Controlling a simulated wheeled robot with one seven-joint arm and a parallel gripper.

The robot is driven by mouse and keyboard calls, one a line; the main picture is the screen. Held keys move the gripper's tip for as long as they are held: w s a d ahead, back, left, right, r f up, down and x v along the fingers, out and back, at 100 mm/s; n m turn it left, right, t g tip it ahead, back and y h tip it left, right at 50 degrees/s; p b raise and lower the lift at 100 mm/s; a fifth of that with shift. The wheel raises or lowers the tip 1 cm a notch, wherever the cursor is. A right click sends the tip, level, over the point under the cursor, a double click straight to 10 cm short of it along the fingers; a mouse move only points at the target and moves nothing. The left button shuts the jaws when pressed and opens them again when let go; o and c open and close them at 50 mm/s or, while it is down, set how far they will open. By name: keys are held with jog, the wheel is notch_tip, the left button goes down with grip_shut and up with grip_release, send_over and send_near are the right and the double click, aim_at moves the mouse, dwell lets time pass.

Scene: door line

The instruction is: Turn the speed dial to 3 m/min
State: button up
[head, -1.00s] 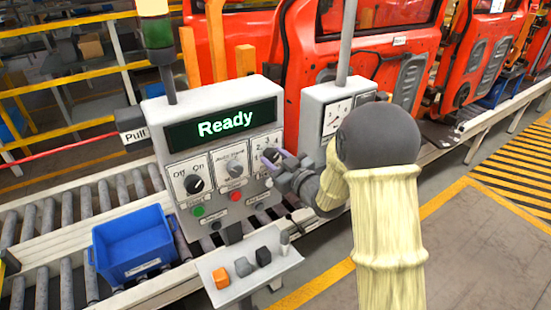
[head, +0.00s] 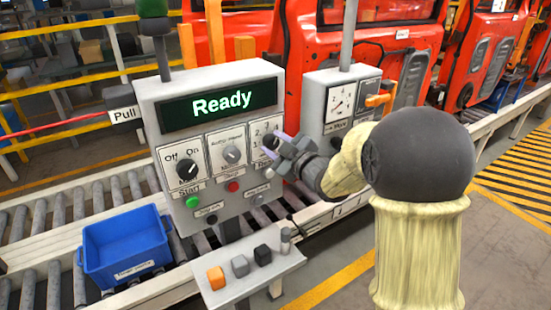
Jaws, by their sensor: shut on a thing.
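The speed dial (head: 270,142) is the rightmost of three dials on the grey control panel (head: 268,77). Figures 2 and 3 show above it; the rest of its scale is partly covered by my gripper. My gripper (head: 274,146) reaches in from the right and is shut on the dial's knob. The knob's pointer is too small and too covered to read. The green-lit display (head: 222,103) above reads "Ready".
Left are an Off/On dial (head: 186,168) and a middle dial (head: 232,155), with a green button (head: 193,201) and a red button (head: 233,187) below. A small shelf (head: 232,295) holds several blocks. A blue bin (head: 125,252) sits on rollers. A gauge box (head: 318,97) stands close right.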

jog(key=n+b, duration=0.1)
jog(key=b, duration=0.1)
jog(key=n+b, duration=0.2)
jog(key=shift+f+b, duration=0.25)
jog(key=shift+b, duration=0.1)
jog(key=shift+r+n+b, duration=0.15)
jog(key=shift+n+b, duration=0.75)
jog(key=shift+b, duration=0.2)
jog(key=shift+r, duration=0.1)
jog(key=o, duration=1)
jog(key=shift+s, duration=0.15)
jog(key=b+v, duration=0.3)
jog(key=v, duration=1.4)
jog(key=shift+s+r, duration=0.15)
jog(key=shift+r, duration=0.05)
